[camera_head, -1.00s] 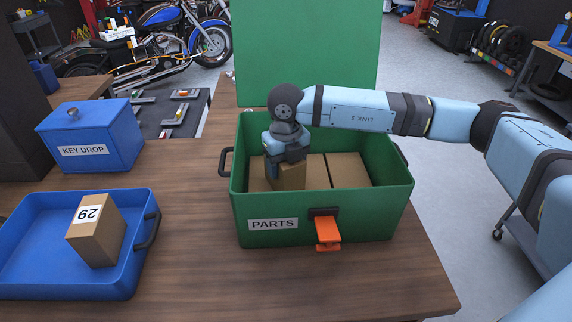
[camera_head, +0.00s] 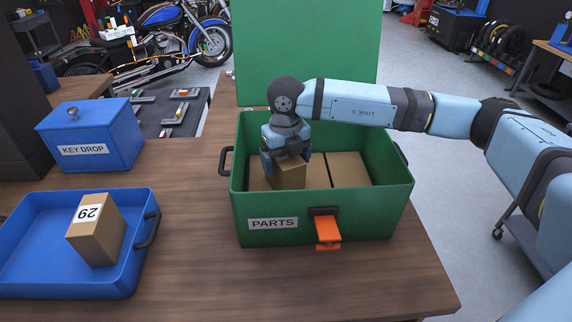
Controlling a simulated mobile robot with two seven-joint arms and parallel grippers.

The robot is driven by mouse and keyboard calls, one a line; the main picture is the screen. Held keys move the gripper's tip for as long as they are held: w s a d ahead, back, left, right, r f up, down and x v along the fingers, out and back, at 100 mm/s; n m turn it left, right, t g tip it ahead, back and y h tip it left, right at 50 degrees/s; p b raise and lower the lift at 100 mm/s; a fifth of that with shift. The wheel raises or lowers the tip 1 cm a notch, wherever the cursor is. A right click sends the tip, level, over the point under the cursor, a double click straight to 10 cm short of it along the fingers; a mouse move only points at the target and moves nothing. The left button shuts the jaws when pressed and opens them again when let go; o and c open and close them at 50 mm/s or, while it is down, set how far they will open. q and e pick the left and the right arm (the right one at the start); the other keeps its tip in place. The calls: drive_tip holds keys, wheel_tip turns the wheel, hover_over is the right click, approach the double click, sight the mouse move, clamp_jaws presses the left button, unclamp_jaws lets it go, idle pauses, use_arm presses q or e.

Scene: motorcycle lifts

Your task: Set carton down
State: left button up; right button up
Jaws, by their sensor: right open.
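A brown carton (camera_head: 289,176) stands in the left part of the green PARTS box (camera_head: 350,217), taller in view than the cartons beside it. My right gripper (camera_head: 287,158) is open and right over this carton, at its top; the arm hides part of the carton. Another brown carton (camera_head: 349,169) lies in the right part of the box. A carton marked 29 (camera_head: 96,236) sits tilted in the blue tray (camera_head: 30,274) at the left. My left gripper is not in view.
The green lid (camera_head: 305,55) stands raised behind the box. An orange latch (camera_head: 328,232) hangs at its front. A blue KEY DROP box (camera_head: 92,137) stands behind the tray. The wooden table (camera_head: 200,235) is clear between tray and box.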

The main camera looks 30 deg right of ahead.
wheel_tip(320, 180, up, 10)
drive_tip(key=shift+r, duration=0.2)
drive_tip(key=shift+r, duration=0.1)
idle(0.4)
